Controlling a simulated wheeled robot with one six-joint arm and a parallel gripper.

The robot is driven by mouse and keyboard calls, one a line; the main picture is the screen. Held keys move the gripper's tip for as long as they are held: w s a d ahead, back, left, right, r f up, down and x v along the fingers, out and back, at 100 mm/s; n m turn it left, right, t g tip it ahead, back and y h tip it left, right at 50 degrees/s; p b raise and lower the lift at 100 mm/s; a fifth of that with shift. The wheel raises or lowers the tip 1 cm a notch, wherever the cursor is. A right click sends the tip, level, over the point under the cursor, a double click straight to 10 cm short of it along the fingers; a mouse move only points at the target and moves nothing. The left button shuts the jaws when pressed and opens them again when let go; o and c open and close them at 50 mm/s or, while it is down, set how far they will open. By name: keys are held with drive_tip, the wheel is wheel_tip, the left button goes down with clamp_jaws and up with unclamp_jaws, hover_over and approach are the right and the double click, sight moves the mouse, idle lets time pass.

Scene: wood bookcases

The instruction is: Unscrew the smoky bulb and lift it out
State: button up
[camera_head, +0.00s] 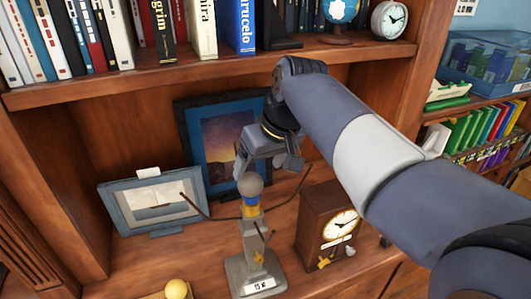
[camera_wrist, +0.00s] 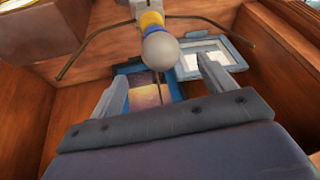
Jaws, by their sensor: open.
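The smoky bulb (camera_head: 250,185) is a grey globe on top of a stand (camera_head: 249,248) with a grey base and a "15 W" label. A blue and yellow collar sits just below the bulb. Thin dark arms stretch out to both sides from there. My gripper (camera_head: 268,163) is open and empty, above and slightly behind the bulb. In the wrist view the bulb (camera_wrist: 160,50) shows ahead of the gripper (camera_wrist: 163,78), between the lines of the two fingers. I see no contact between the fingers and the bulb.
A framed picture (camera_head: 197,140) leans behind the stand, and a smaller blue-grey frame (camera_head: 120,213) stands to the left. A wooden clock (camera_head: 312,225) stands close on the right. A yellow ball (camera_head: 176,289) is at the front left. The shelf board above (camera_head: 130,83) holds books.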

sight(248, 188)
drive_tip(key=x, duration=1)
drive_tip(key=shift+p, duration=0.3)
drive_tip(key=c, duration=0.9)
drive_tip(key=shift+o, duration=0.2)
